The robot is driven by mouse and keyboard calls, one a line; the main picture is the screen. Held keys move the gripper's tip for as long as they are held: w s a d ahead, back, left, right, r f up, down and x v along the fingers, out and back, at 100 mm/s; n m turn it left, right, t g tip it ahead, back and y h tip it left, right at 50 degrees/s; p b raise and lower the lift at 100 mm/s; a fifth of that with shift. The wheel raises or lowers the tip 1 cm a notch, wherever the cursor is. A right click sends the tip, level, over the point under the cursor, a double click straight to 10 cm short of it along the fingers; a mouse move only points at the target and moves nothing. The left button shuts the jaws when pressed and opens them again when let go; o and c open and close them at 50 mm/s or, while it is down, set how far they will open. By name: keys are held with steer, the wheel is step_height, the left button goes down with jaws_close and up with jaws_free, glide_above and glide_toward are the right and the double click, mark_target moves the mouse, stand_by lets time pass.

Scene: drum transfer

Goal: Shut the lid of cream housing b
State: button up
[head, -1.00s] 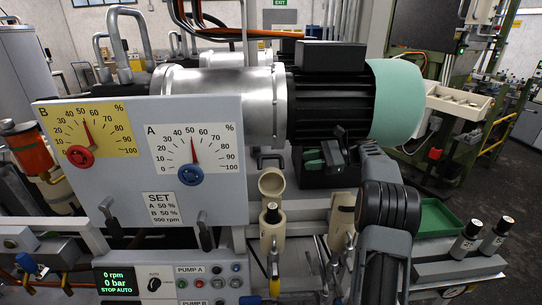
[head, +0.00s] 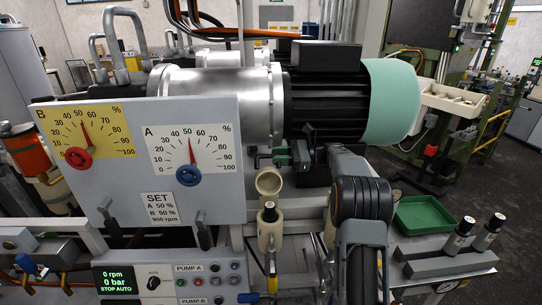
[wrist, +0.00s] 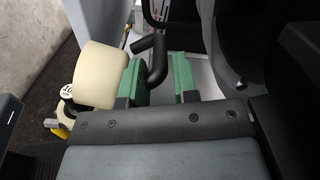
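A cream housing (head: 271,237) stands under the front of the machine in the head view. A cartridge with a dark cap and pale label sits in its mouth, and its cup-shaped cream lid (head: 269,183) is tilted up, open. A second cream housing is almost wholly hidden behind my arm; I see no letter saying which is b. My gripper (head: 290,157), with green fingers, is above and right of the lid. In the wrist view my gripper (wrist: 158,80) is open, with a black bent bar between or just beyond the fingers. A cream lid (wrist: 95,75) is beside the left finger.
The gauge panel (head: 137,165) stands close on the left. The silver and black motor (head: 325,105) is just above my gripper.

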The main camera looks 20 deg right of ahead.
steer(key=shift+w+a, duration=0.2)
steer(key=shift+a, duration=1)
steer(key=shift+c, duration=0.3)
jaws_close()
